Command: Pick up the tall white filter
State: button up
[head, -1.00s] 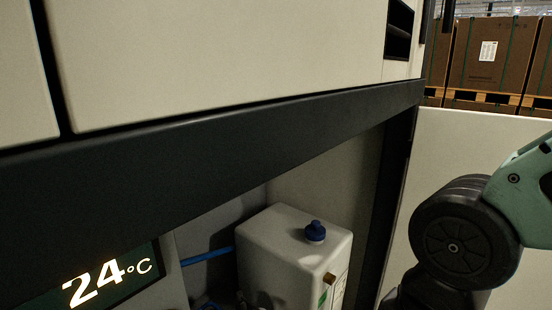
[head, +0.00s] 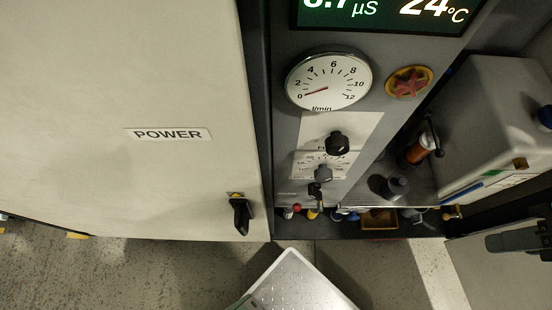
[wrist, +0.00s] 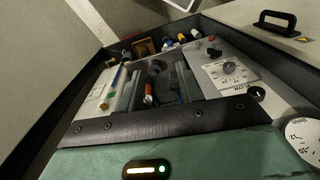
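I cannot make out a tall white filter for certain in either view. My gripper (wrist: 157,82) shows in the wrist view as two grey fingers standing apart, with nothing visibly held between them. Beyond and between the fingers is an orange-bodied part (wrist: 148,94). This orange part also shows in the head view (head: 415,152), low in the cabinet bay. A dark part at the right edge of the head view looks like the end of my arm. The fingers hide some of the bay.
A pale tank (head: 490,130) with a blue cap stands right of the bay. Small coloured fittings and a brown tray (head: 379,219) line the bay's lower edge. A dial gauge (head: 328,82) and a red knob (head: 408,82) are on the panel. A POWER door (head: 130,100) is left.

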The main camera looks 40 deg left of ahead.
aim_at(288, 214)
jog(key=k+u, duration=0.1)
jog(key=u, duration=0.35)
jog(key=k+l+u, duration=0.1)
jog(key=u, duration=0.8)
jog(key=k+l+z, duration=0.1)
jog(key=z, duration=0.35)
jog(key=k, duration=0.1)
